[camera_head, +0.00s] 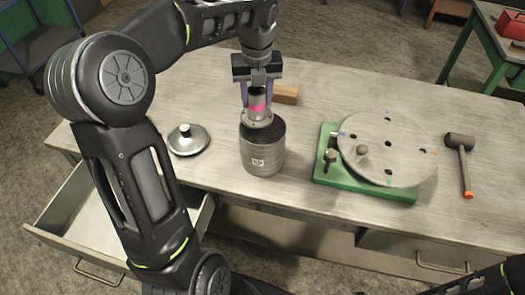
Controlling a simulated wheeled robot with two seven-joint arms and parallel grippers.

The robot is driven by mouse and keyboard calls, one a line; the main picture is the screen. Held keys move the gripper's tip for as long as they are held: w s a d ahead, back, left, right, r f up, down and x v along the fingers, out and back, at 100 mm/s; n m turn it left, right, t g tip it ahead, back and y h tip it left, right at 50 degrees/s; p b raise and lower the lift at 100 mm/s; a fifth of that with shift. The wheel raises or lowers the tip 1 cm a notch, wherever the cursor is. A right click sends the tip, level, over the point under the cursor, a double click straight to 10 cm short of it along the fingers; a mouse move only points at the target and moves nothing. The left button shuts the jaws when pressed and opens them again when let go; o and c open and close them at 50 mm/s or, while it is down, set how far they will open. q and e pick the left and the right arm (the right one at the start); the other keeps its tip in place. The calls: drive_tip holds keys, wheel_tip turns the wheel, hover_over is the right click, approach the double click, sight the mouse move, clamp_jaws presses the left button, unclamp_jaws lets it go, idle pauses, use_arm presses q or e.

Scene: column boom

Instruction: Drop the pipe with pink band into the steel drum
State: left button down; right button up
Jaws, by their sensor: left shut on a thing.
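The pipe with the pink band (258,107) is upright, with a wide flange at its lower end. My left gripper (257,93) is shut on it from above. The pipe's flange is at the mouth of the steel drum (262,156); I cannot tell whether it is just above the rim or slightly inside. The drum is a grey ribbed cylinder with a small label, standing open on the workbench near its front edge. My right gripper is not in view; only a part of my right arm shows at the bottom right.
A domed lid (188,140) with a knob lies left of the drum. A wooden block (285,94) lies behind it. A round steel plate on a green base (322,170) and a mallet (462,160) are to the right. An open drawer (75,215) juts from the workbench (310,90).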

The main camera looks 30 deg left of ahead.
use_arm(q)
drive_tip(key=shift+f, duration=0.5)
drive_tip(key=c, duration=0.7)
unclamp_jaws()
drive_tip(key=shift+r, duration=0.4)
drive_tip(key=r, duration=0.7)
drive_tip(key=shift+s+d, duration=0.35)
